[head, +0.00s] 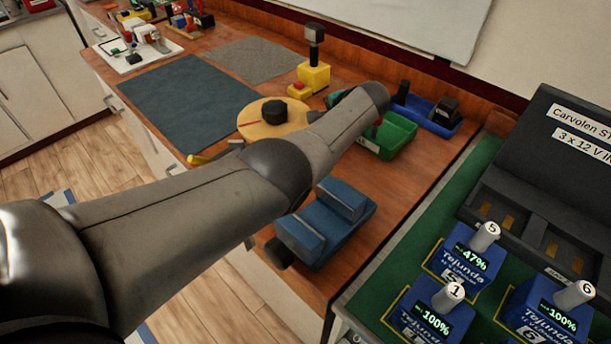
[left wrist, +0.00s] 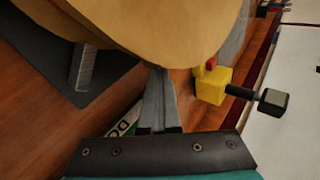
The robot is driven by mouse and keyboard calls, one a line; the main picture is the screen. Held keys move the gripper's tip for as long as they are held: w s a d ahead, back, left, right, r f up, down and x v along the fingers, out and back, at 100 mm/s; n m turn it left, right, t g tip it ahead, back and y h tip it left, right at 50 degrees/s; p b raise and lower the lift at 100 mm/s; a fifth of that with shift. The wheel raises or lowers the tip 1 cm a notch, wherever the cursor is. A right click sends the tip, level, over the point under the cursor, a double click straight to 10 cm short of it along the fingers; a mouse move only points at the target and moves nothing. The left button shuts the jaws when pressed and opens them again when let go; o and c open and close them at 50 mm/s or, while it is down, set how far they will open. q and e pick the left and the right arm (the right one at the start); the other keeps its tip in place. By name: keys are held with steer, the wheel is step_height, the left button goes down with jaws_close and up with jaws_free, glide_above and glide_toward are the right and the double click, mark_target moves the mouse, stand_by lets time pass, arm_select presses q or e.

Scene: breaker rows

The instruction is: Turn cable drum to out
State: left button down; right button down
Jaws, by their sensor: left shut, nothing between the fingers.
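The cable drum appears to be the tan round disc (head: 252,125) with a black knob (head: 273,113) on top and a red line on its face. It lies on the wooden bench, partly hidden behind my left arm. In the left wrist view the tan disc (left wrist: 150,25) fills the top, close beyond the fingers. My left gripper (left wrist: 157,75) is shut and empty, its tips at or just under the disc's rim; I cannot tell whether they touch. In the head view the gripper is mostly hidden by my arm. No "out" mark is readable. My right gripper is not in view.
A yellow block with a black-topped post (head: 314,75) stands behind the disc. A green bin (head: 398,138) and blue tray (head: 428,112) are to the right. A blue clamp-like block (head: 325,222) is in front. A dark mat (head: 185,100) lies clear at left. Batteries (head: 465,265) stand front right.

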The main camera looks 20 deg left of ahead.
arm_select(q)
steer(key=shift+w+a+f+b, duration=0.2)
steer(key=shift+a+b, duration=0.25)
steer(key=shift+a, duration=0.15)
steer(key=shift+w+a+f+b, duration=0.1)
steer(key=shift+w+a+b, duration=0.05)
steer(key=shift+a+b, duration=0.35)
steer(key=shift+w+a+r+b, duration=0.2)
steer(key=shift+w+a+b, duration=0.15)
steer(key=shift+a, duration=0.4)
steer(key=shift+w+r, duration=0.1)
